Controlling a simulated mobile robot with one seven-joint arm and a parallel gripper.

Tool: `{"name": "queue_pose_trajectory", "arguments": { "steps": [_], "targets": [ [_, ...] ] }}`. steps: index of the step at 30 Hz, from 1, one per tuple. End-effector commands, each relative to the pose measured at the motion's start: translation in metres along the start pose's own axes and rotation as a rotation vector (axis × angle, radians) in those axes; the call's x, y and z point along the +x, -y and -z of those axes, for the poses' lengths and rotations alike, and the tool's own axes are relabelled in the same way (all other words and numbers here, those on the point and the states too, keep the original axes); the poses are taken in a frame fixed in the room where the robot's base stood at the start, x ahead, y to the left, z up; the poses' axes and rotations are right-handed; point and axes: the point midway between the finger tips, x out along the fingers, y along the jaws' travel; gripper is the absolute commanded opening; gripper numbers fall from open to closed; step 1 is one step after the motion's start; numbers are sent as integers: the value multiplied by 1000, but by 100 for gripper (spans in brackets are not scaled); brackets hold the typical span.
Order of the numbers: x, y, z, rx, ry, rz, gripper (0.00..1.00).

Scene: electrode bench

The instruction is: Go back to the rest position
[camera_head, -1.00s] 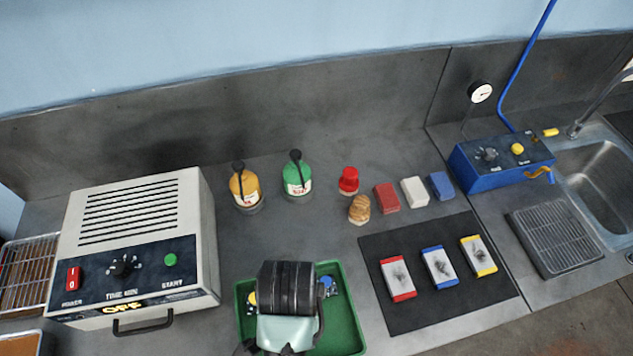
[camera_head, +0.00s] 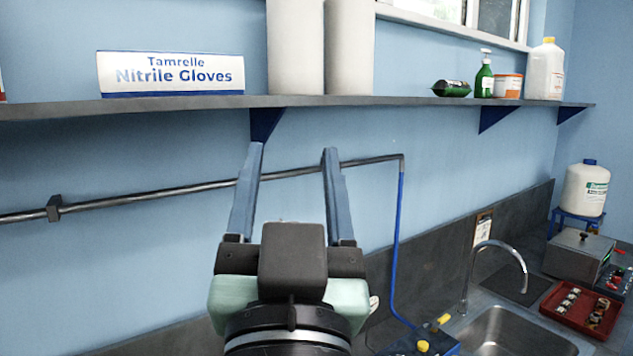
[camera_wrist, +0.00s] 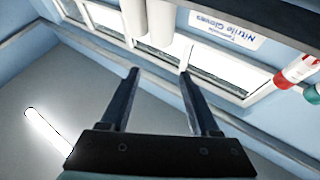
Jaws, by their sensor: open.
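My gripper (camera_head: 293,150) is raised in front of the blue wall, with its two fingers spread apart and pointing up towards the shelf. Nothing is between the fingers. In the wrist view my gripper (camera_wrist: 158,72) is also open and empty, with the ceiling, windows and shelf items behind it. The bench directly below my gripper is out of view.
A wall shelf (camera_head: 410,101) carries a nitrile gloves box (camera_head: 170,73), white cylinders, bottles and a tub. A metal pipe (camera_head: 130,199) runs below it to a blue hose (camera_head: 396,250). At right are a sink (camera_head: 515,335), a faucet (camera_head: 490,245) and a red tray (camera_head: 580,308).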

Motion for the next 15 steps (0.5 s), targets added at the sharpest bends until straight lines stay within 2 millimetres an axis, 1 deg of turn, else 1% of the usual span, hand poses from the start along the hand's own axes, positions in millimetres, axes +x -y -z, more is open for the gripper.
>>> {"name": "queue_pose_trajectory", "arguments": {
  "steps": [1,3,6,9,15],
  "targets": [
    [-3,-3,34,-38,-102,-6,62],
    [-8,-6,68,-81,-206,-12,62],
    [-15,-7,94,-117,-292,-21,62],
    [-18,-7,103,-130,-321,-24,62],
    [-18,-7,102,-129,-319,-23,62]
  ]
}}
